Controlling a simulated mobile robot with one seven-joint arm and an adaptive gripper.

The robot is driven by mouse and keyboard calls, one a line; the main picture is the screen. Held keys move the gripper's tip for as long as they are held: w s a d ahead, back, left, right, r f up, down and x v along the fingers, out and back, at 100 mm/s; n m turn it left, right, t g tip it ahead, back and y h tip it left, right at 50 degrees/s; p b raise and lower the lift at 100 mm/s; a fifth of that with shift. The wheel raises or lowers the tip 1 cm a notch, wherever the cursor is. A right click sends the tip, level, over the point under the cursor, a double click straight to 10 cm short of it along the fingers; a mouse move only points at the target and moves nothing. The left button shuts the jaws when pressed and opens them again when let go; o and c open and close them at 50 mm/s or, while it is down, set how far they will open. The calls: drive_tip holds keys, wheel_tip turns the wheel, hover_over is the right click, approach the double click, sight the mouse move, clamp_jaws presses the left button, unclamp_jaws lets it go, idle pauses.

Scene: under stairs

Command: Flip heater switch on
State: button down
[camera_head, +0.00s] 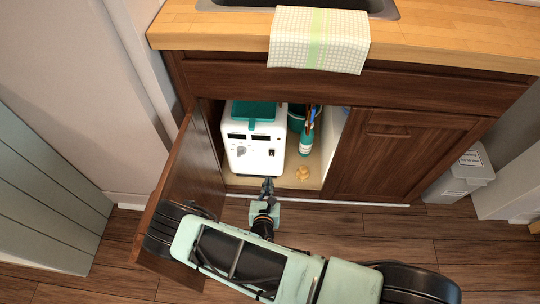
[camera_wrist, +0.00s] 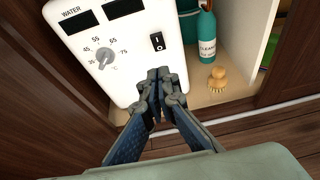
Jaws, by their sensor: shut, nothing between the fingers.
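The white water heater (camera_head: 254,150) stands inside the open cabinet under the sink. In the wrist view its front panel (camera_wrist: 122,78) shows a temperature dial (camera_wrist: 105,56), two dark displays and a black rocker switch (camera_wrist: 157,41) marked I and O. Which side of the switch is pressed in, I cannot tell. My gripper (camera_wrist: 160,75) is shut and empty, with its fingertips just below the switch in the wrist view. In the head view my gripper (camera_head: 267,184) is at the lower front of the heater. Whether it touches the panel is unclear.
A teal cleaner bottle (camera_wrist: 206,37) and a wooden brush (camera_wrist: 217,82) stand right of the heater on the cabinet floor (camera_head: 314,178). The open cabinet door (camera_head: 180,170) is close on the left. A closed door (camera_head: 395,150) is on the right.

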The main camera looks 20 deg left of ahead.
drive_tip(key=shift+s+f, duration=0.1)
drive_tip(key=shift+f, duration=0.05)
drive_tip(key=b, duration=0.3)
approach(271, 153)
wheel_tip(271, 153, down, 3)
drive_tip(key=w, duration=0.2)
drive_tip(key=w+a+b, duration=0.1)
drive_tip(key=w, duration=0.1)
drive_tip(key=shift+w, duration=0.25)
drive_tip(key=shift+w+a+r+b, duration=0.1)
drive_tip(key=shift+w+r+b, duration=0.1)
drive_tip(key=shift+w+b, duration=0.3)
